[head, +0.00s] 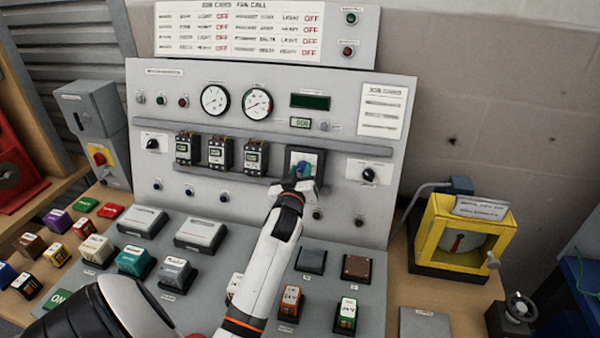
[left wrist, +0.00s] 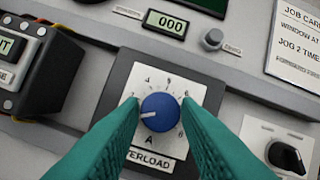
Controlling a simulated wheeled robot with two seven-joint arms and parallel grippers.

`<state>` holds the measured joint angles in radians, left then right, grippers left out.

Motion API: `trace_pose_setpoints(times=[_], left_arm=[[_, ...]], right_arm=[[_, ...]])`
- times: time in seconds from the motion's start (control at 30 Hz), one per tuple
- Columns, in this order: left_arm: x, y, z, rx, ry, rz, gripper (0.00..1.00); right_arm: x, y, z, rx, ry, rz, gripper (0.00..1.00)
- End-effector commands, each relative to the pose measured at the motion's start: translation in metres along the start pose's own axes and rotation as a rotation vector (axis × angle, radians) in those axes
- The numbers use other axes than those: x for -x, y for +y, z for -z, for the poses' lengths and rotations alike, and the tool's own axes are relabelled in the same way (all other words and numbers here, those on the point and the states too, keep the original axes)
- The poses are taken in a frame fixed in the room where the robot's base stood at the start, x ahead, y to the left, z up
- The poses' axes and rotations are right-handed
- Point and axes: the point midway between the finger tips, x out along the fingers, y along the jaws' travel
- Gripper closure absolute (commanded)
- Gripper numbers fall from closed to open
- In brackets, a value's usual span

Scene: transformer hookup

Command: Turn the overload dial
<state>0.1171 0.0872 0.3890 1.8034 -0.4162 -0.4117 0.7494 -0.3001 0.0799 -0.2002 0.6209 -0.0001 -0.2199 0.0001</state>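The overload dial is a blue round knob (left wrist: 161,112) with a white pointer mark aimed left, on a white scale plate (left wrist: 150,82) labelled "OVERLOAD" and "A". In the head view the dial's dark-framed unit (head: 318,157) is on the upright grey panel, mostly covered by my left gripper (head: 300,176). The gripper is open and does not appear to touch the knob. My right gripper is not in view.
Black breaker units (head: 220,153) stand left of the dial, and a black selector knob (head: 368,174) is on its right. A display reading 000 (left wrist: 165,24) is above. Several buttons and blocks fill the sloping desk. A yellow box (head: 462,236) stands at right.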

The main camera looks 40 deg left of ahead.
Motion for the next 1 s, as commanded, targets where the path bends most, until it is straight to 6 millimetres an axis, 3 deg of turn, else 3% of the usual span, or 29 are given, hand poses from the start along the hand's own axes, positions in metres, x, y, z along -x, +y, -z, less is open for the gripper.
trace_pose_setpoints(times=[0.03,0.13,0.53,1.0], left_arm=[[0.0,0.0,0.0,0.0,0.0,0.0,0.79],[0.0,0.0,0.0,0.0,0.0,0.0,0.95],[0.0,0.0,-0.002,-0.083,0.006,0.03,0.95],[0.0,0.003,-0.005,-0.42,0.028,0.152,0.95]], right_arm=[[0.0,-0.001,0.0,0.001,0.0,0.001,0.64],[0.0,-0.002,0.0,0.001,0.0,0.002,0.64],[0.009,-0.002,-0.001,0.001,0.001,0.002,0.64],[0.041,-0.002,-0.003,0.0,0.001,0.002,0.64]])
